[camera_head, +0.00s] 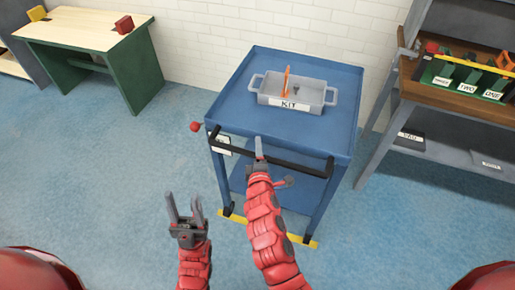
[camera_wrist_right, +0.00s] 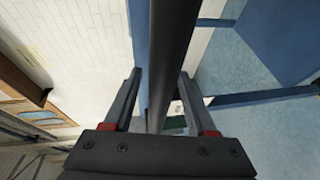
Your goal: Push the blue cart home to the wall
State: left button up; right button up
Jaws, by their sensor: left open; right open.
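The blue cart (camera_head: 338,135) stands near the white brick wall (camera_head: 240,40) with its black handle bar (camera_head: 300,166) toward me. A grey tray marked KIT (camera_head: 318,101) sits on its top, holding an orange-handled tool (camera_head: 287,80). My right gripper (camera_head: 260,148) is at the handle bar, left of its middle. In the right wrist view, the bar runs between the two open fingers (camera_wrist_right: 158,100); contact cannot be told. My left gripper (camera_head: 184,208) is open and empty, in front of the cart to the left, apart from the handle.
A green table (camera_head: 95,35) with a red block (camera_head: 124,25) and a yellow block (camera_head: 37,13) stands at the left. A grey shelf with labelled bins (camera_head: 450,92) stands close to the cart's right. Yellow floor tape (camera_head: 235,217) lies at the cart's front. The floor at left is clear.

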jog(key=shift+w, duration=0.15)
jog(key=shift+c, duration=0.4)
grip_shut()
dwell(1.0)
